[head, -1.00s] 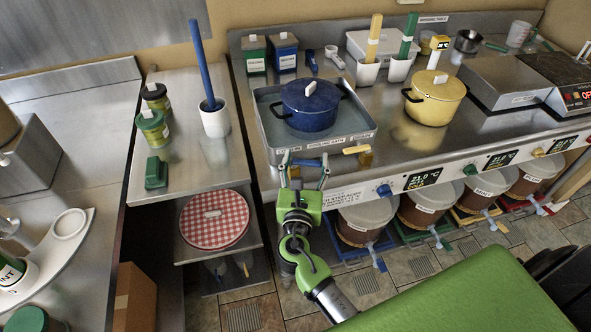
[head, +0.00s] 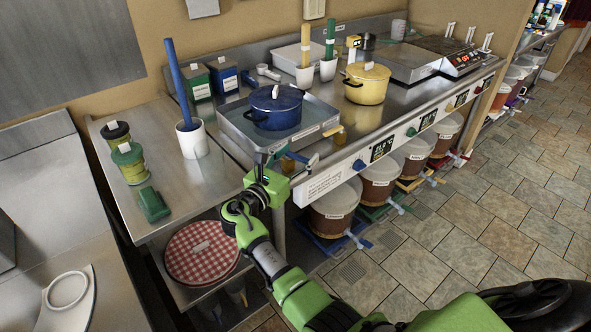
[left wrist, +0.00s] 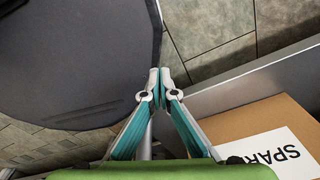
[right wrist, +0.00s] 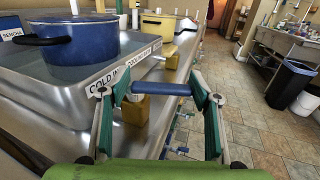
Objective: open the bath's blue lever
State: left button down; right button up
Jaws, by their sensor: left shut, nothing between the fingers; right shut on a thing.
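The steel water bath (head: 228,128) stands on the counter with a blue lidded pot (head: 274,108) in it. In the right wrist view the blue lever (right wrist: 162,89) lies crosswise between my right gripper's fingertips (right wrist: 160,91), just below the bath's "COLD IN" label. A brass-coloured valve body (right wrist: 133,111) shows behind it. In the head view my right gripper (head: 288,160) is at the bath's front edge, shut on the lever, which it partly hides. My left gripper (left wrist: 160,75) is shut and empty in the left wrist view, outside the head view.
A yellow pot (head: 366,84) stands right of the bath. A white holder (head: 193,140) with a blue stick is to the left. Lidded buckets (head: 335,205) stand under the counter. A cardboard box (left wrist: 245,125) is near my left gripper. Tiled floor is clear at right.

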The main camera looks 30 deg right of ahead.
aim_at(298, 158)
jog(key=shift+s+f+m+g+h+b, duration=0.1)
jog(key=shift+m+g+h+b, duration=0.2)
jog(key=shift+m+g+b, duration=0.25)
jog(key=shift+s+f+m+g+h+b, duration=0.1)
jog(key=shift+m+g+h+b, duration=0.25)
jog(key=shift+g+b, duration=0.25)
jog(key=shift+a+m+g+h+b, duration=0.15)
jog(key=shift+m+g+h+b, duration=0.2)
jog(key=shift+g, duration=0.3)
jog(key=o, duration=1.4)
jog(key=shift+o, duration=0.5)
jog(key=shift+s+r, duration=0.1)
jog(key=shift+s, duration=0.05)
jog(key=shift+r, duration=0.25)
notch_tip(298, 158, up, 10)
jog(key=shift+f, duration=0.2)
